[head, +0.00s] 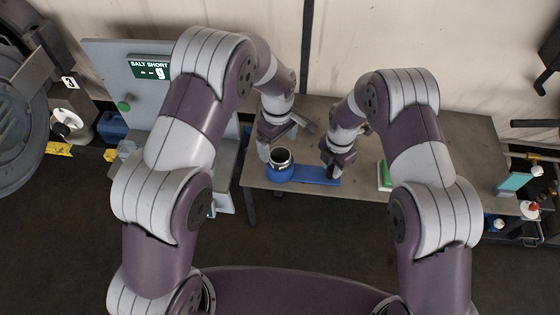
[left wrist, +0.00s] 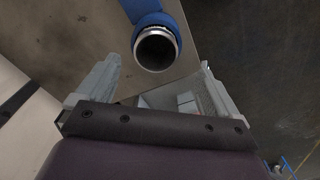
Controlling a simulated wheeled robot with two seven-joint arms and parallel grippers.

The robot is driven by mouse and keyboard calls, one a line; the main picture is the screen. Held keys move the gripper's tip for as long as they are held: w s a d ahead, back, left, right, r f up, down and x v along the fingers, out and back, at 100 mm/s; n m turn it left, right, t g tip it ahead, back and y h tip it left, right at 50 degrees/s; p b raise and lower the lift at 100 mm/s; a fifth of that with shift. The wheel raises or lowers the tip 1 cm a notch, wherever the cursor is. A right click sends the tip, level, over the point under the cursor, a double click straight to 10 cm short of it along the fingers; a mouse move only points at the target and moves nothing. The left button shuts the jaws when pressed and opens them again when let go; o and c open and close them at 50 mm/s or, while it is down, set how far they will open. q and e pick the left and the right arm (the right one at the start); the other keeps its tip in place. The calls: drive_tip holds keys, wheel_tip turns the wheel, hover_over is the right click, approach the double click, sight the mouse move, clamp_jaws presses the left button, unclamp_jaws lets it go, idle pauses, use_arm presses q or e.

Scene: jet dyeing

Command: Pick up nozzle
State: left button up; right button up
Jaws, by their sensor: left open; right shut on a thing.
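The nozzle (head: 279,158) is a short silver-rimmed cylinder with a dark open mouth, seated in the round end of a blue holder (head: 310,175) at the table's front edge. In the left wrist view the nozzle (left wrist: 157,48) shows its open mouth beyond and between the fingertips. My left gripper (head: 286,142) is open and empty, just above and behind the nozzle; its two fingers also show in the left wrist view (left wrist: 158,82). My right gripper (head: 334,170) is shut on the blue holder's straight part, right of the nozzle; its fingertips are partly hidden.
The table (head: 455,150) has free room on the right. A green-and-white block (head: 384,176) lies right of my right gripper. A grey machine with a green sign (head: 149,68) stands left. Bottles (head: 530,209) and a teal-screened device (head: 514,182) are at the far right.

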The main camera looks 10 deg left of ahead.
sight(280, 155)
use_arm(q)
drive_tip(key=f, duration=0.5)
drive_tip(key=shift+w+d+f, duration=0.1)
drive_tip(key=shift+w+d, duration=0.1)
drive_tip(key=shift+w, duration=0.05)
clamp_jaws()
wheel_tip(280, 155, up, 10)
use_arm(e)
drive_tip(key=o, duration=1.1)
